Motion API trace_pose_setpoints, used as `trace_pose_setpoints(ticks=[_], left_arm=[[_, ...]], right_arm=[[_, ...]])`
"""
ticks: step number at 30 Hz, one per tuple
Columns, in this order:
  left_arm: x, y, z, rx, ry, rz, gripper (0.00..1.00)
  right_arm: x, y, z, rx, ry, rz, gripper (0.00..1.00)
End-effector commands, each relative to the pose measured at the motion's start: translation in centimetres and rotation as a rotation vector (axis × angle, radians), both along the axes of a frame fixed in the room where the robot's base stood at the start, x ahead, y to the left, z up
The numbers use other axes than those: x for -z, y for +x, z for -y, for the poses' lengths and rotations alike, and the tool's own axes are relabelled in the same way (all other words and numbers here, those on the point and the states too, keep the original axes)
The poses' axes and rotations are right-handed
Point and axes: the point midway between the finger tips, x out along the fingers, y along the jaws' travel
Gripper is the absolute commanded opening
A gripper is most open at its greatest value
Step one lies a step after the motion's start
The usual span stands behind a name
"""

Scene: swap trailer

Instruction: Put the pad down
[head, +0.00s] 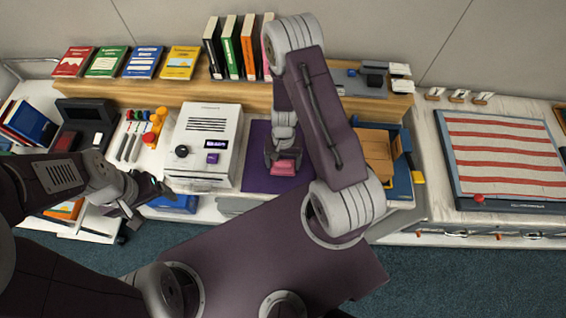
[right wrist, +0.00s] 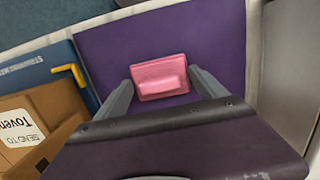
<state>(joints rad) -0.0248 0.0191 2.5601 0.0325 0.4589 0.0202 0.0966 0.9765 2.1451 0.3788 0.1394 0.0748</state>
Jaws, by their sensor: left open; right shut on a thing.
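The pink pad (head: 283,167) is at the purple mat (head: 262,133) in the middle of the counter. My right gripper (head: 284,156) is shut on the pad, with a finger on either side of it. In the right wrist view the pad (right wrist: 159,77) shows between the two fingers, with purple mat (right wrist: 112,47) all around it. I cannot tell whether the pad touches the mat. My left gripper (head: 150,197) is open and empty, in front of the counter at the left.
A white machine (head: 203,143) stands left of the mat. A blue tray with cardboard boxes (head: 376,150) is to its right. Books (head: 240,47) stand on the wooden shelf behind. A red-and-white striped board (head: 500,150) lies at the far right. Bare purple mat shows around the pad.

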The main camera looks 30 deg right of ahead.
Motion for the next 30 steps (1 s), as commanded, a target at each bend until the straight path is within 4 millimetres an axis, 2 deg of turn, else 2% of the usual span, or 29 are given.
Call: trace_pose_setpoints(ticks=[7, 8, 9, 10, 16, 20, 24, 30], left_arm=[[0.4, 0.0, 0.0, 0.0, 0.0, 0.0, 0.79], [0.3, 0.0, 0.0, 0.0, 0.0, 0.0, 0.79], [0.2, 0.0, 0.0, 0.0, 0.0, 0.0, 0.79], [0.2, 0.0, 0.0, 0.0, 0.0, 0.0, 0.79], [0.2, 0.0, 0.0, 0.0, 0.0, 0.0, 0.79], [-0.5, 0.0, 0.0, 0.0, 0.0, 0.0, 0.79], [-1.8, 0.0, 0.0, 0.0, 0.0, 0.0, 0.79], [-1.8, 0.0, 0.0, 0.0, 0.0, 0.0, 0.79]], right_arm=[[0.3, 0.0, 0.0, 0.0, 0.0, 0.0, 0.49], [0.3, 0.0, 0.0, 0.0, 0.0, 0.0, 0.84], [0.2, 0.0, 0.0, 0.0, 0.0, 0.0, 0.95], [0.2, 0.0, 0.0, 0.0, 0.0, 0.0, 1.0], [0.1, 0.0, 0.0, 0.0, 0.0, 0.0, 1.0], [-0.9, 0.1, 0.0, 0.0, 0.001, 0.003, 1.0], [-4.0, 0.5, 0.2, -0.001, -0.001, 0.005, 1.0], [-8.6, 1.0, 0.5, -0.001, 0.0, 0.007, 1.0]])
